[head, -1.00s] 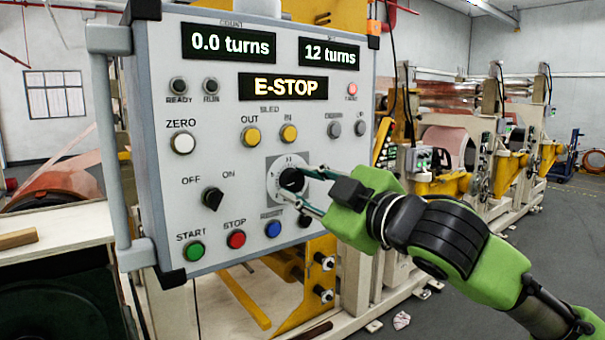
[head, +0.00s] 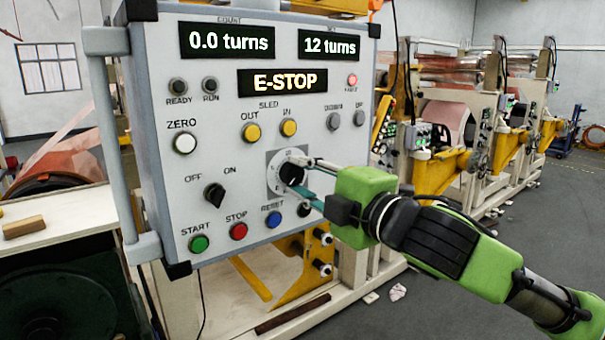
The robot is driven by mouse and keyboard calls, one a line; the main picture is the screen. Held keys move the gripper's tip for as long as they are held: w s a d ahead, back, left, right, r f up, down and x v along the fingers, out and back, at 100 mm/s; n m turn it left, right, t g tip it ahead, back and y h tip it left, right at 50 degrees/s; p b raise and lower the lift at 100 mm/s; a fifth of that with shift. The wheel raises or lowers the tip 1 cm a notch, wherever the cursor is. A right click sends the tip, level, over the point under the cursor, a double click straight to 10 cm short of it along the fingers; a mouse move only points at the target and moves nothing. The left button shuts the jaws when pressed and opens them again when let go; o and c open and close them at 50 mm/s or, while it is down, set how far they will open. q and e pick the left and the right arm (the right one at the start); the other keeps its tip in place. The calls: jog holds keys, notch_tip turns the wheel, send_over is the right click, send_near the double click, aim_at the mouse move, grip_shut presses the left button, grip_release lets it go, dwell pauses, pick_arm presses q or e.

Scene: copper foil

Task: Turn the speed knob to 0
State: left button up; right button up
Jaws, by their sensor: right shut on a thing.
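The speed knob (head: 291,174) is black and round, on a white dial plate (head: 275,180) in the lower right part of the grey control panel (head: 150,90). My right gripper (head: 302,176) comes in from the right, and its fingers are shut on the knob from either side. The fingers and the knob hide part of the dial's markings. The scale is too small to read, so I cannot tell the knob's setting. My left gripper is not in view.
Around the knob sit a blue RESET button (head: 273,219), a red STOP button (head: 238,231), a green START button (head: 199,243) and a black OFF/ON switch (head: 214,196). The display (head: 282,82) reads E-STOP. A grey handle bar (head: 118,140) runs along the panel's left side.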

dwell(0.4)
jog(key=o, duration=1.1)
jog(key=v, duration=1.2)
